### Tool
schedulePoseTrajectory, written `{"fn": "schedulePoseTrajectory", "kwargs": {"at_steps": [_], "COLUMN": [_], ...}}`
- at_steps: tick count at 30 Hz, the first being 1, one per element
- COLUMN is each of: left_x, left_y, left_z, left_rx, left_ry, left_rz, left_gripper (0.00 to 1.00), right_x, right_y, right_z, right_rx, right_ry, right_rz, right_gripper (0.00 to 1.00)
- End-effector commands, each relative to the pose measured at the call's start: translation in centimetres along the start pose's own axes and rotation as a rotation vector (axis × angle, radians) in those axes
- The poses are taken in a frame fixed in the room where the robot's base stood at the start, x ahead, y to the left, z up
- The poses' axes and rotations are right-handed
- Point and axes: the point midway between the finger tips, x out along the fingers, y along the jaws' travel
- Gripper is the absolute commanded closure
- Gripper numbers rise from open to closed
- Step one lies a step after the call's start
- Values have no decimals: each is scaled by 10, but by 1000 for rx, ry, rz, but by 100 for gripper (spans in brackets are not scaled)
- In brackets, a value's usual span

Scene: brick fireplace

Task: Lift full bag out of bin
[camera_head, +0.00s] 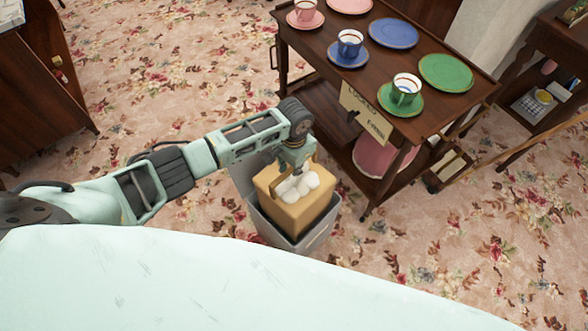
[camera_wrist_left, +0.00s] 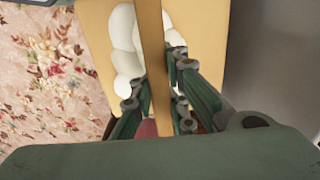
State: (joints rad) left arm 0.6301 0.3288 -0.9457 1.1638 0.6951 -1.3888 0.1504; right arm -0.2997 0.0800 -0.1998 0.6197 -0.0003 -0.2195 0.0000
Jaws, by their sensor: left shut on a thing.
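The full bag (camera_head: 303,211) is a tan, box-shaped bag with white rounded contents at its open top. It sits inside the grey bin (camera_head: 318,240), its upper part showing above the rim. My left gripper (camera_head: 294,163) is over the bag's top and shut on its handle. In the left wrist view, the fingers (camera_wrist_left: 158,100) close on the tan handle strap (camera_wrist_left: 152,55), with white contents (camera_wrist_left: 125,50) beside it. The bag's bottom is hidden in the bin. My right gripper is not in view.
A dark wooden cart (camera_head: 375,90) with cups and plates stands right beside the bin. A sign (camera_head: 365,110) hangs on its side. A brown cabinet (camera_head: 45,90) is at the left. The floral carpet (camera_head: 170,60) between is clear.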

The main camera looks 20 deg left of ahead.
Motion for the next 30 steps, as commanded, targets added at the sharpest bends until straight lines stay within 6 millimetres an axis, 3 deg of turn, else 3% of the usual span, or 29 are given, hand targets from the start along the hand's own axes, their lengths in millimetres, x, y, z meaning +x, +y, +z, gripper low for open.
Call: {"fn": "schedulePoseTrajectory", "kwargs": {"at_steps": [1, 30], "left_x": [-12, -124], "left_y": [0, 0], "left_z": [-1, -1], "left_rx": [0, 0], "left_ry": [3, 3], "left_rz": [-1, 0], "left_gripper": [100, 100], "right_x": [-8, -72], "right_y": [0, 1], "right_z": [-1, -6], "right_rx": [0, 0], "right_ry": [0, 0], "right_rz": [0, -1], "right_gripper": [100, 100]}}
